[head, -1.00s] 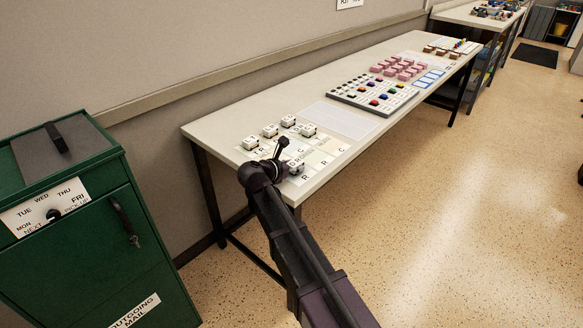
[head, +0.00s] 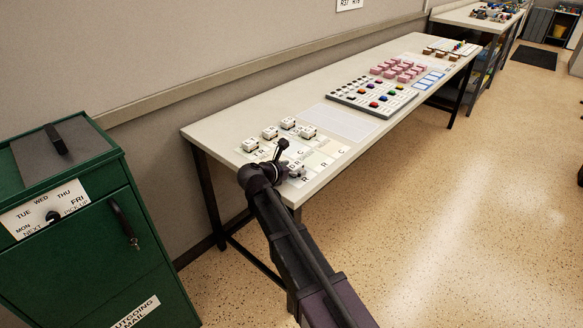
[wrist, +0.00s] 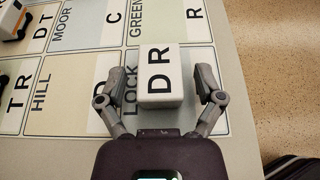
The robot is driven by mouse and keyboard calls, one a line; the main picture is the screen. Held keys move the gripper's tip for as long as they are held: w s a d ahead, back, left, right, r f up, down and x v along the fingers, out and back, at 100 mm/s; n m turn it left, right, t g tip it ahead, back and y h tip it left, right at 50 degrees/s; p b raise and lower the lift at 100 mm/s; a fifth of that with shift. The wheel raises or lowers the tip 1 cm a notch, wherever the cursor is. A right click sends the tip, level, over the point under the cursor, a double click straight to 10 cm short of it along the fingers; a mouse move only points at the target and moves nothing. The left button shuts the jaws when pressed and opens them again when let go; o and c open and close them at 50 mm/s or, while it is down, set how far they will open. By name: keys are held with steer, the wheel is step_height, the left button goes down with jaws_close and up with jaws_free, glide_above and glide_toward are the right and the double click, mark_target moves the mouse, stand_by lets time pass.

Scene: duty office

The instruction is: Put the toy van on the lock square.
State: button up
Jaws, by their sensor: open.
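My gripper (wrist: 158,82) is open, one finger on each side of the van, with a gap showing on both sides. In the head view my gripper (head: 285,163) is at the near edge of the lettered board (head: 322,145), and the van is mostly hidden by it.
Several other white vans (head: 270,132) stand at the board's far left side. A grey button panel (head: 374,95) and pink blocks (head: 398,68) lie further along the table (head: 232,115). A green mail cabinet (head: 75,215) stands at left.

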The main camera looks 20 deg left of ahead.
steer(key=p+v, duration=0.4)
steer(key=v, duration=0.6)
steer(key=shift+s+a+r, duration=0.1)
steer(key=shift+r, duration=0.1)
steer(key=shift+v, duration=0.85)
steer(key=shift+f, duration=0.1)
